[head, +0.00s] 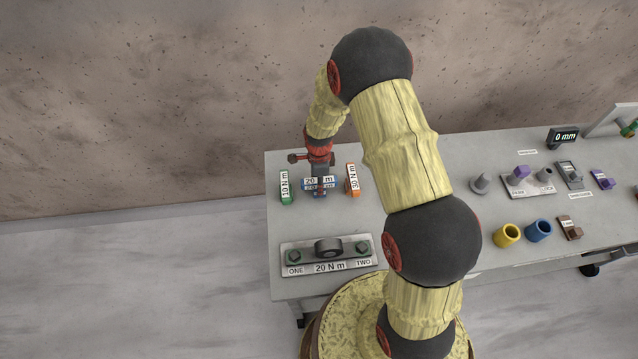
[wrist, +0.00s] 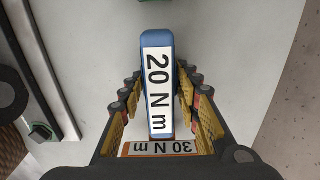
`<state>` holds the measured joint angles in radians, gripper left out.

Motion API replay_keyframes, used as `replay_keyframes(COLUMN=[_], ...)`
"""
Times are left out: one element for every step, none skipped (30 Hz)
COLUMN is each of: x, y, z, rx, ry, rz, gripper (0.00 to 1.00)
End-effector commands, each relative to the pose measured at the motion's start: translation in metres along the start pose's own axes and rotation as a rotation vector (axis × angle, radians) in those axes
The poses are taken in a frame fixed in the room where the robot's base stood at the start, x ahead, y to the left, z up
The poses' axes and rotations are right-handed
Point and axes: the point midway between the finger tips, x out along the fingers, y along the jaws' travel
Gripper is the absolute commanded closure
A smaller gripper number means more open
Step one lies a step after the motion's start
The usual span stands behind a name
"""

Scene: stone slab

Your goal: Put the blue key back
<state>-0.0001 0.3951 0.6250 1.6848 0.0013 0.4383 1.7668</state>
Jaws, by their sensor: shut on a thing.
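The blue key (head: 307,183), a block with a white 20 N m label, is at the left part of the slab table, between a green key (head: 286,187) marked 10 N m and an orange key (head: 352,180) marked 30 N m. My gripper (head: 319,186) points down over it and is shut on it. In the wrist view the blue key (wrist: 157,38) lies lengthwise between both finger pads. I cannot tell whether its underside touches the table. The gripper partly hides it in the head view.
A plate (head: 328,254) labelled ONE, 20 N m and TWO, with two green bolts, lies in front. The orange key also shows near the gripper base in the wrist view (wrist: 165,149). Yellow (head: 507,235) and blue (head: 539,231) cups stand to the right. A wall rises behind.

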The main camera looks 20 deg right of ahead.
Motion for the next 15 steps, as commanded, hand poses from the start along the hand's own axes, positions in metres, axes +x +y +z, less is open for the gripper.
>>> replay_keyframes(x=[-0.0012, -0.0012, -0.0012, -0.0011, -0.0006, 0.0006, 0.0017, 0.0027, 0.0024, 0.0022, 0.002, 0.002, 0.0019, 0.0019, 0.0019], y=[-0.0008, -0.0007, -0.0006, -0.0006, -0.0005, -0.0005, -0.0005, -0.0005, -0.0001, 0.0, 0.0, 0.0, 0.0, -0.0001, 0.0], z=[0.0002, 0.0002, 0.0002, 0.0002, 0.0002, 0.0002, 0.0002, 0.0002, 0.0001, 0.0001, 0.0001, 0.0001, 0.0001, 0.0001, 0.0001], rx=[0.0, 0.0, 0.0, 0.0, 0.0, 0.0, 0.0, 0.0, 0.0, 0.0, 0.0, 0.0, 0.0, 0.0, 0.0], ry=[0.0, 0.0, 0.0, 0.0, 0.0, 0.0, 0.0, 0.0, 0.0, 0.0, 0.0, 0.0, 0.0, 0.0, 0.0], rz=[-0.002, -0.002, -0.001, -0.001, -0.001, -0.001, -0.001, -0.001, 0.0, 0.0, 0.0, 0.0, 0.0, 0.0, 0.0], gripper=[1.0, 1.0, 1.0, 1.0, 1.0, 1.0, 1.0, 1.0, 0.66, 0.64, 0.62, 0.6, 0.58, 0.57, 0.54])
